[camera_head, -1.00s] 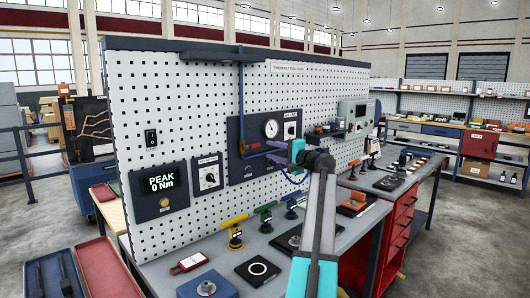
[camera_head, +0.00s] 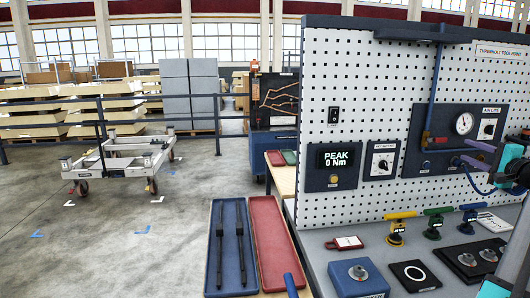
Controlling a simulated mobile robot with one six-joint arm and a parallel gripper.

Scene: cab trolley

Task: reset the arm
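My gripper (camera_head: 488,167) is at the right edge of the head view, in front of the pegboard near the air-line panel. Part of my arm (camera_head: 515,255) shows below it, cut off by the frame edge.
The pegboard (camera_head: 375,75) stands above a grey workbench (camera_head: 335,262). On the bench are colored-handled tools (camera_head: 396,230) and a blue block (camera_head: 358,278). Blue (camera_head: 231,285) and red trays (camera_head: 270,235) lie left of it. A trolley (camera_head: 120,158) stands on open floor.

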